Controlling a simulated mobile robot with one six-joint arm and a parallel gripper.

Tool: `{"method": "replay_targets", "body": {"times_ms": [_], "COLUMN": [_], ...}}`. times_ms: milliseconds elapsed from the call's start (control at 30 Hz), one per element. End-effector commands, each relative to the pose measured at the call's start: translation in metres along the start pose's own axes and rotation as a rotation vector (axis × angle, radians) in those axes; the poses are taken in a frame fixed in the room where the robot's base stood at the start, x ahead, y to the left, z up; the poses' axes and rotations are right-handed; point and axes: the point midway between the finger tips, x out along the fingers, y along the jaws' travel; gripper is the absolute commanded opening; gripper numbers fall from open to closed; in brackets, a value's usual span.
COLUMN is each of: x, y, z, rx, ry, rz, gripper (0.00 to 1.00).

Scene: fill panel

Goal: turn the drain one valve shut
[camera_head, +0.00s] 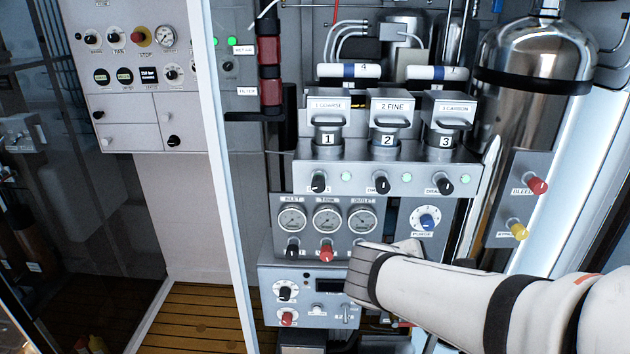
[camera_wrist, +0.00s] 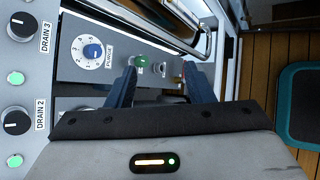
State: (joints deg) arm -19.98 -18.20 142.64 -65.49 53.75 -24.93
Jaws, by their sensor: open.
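The drain one valve is a small black knob (camera_head: 318,183) at the left end of the grey drain strip, below filter canister 1 (camera_head: 328,138) in the head view. It is too small there to read its pointer surely, and it is outside the wrist view. My gripper's fingers (camera_wrist: 160,85) are open and empty in the wrist view. In the head view my wrist (camera_head: 385,272) is below and right of the drain one knob, and my fingers are hidden. In the wrist view, the drain 3 knob (camera_wrist: 22,27) and drain 2 knob (camera_wrist: 15,121) are at the left.
A blue purge knob (camera_wrist: 92,51) and a green knob (camera_wrist: 140,62) lie beyond my fingers. Gauges (camera_head: 327,219) and a red knob (camera_head: 327,252) sit below the drain strip. A steel cylinder (camera_head: 530,90) stands right. A white post (camera_head: 225,170) edges the left.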

Motion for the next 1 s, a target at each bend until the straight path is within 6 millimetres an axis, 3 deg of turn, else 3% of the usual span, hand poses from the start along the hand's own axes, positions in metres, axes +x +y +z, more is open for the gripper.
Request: {"method": "replay_targets", "body": {"times_ms": [100,300,533,667,1000], "x": [-0.018,-0.072,-0.123,-0.128,-0.097], "y": [0.048,0.110,0.135,0.143,0.184], "z": [-0.025,-0.079,-0.123,-0.131,-0.139], "rx": [-0.344,-0.798,-1.040,-1.074,-1.075], "ry": [-0.064,-0.203,-0.320,-0.342,-0.343], "rz": [0.248,0.646,0.914,0.954,0.951], "gripper": [0.47,0.47,0.47,0.47,0.47]}}
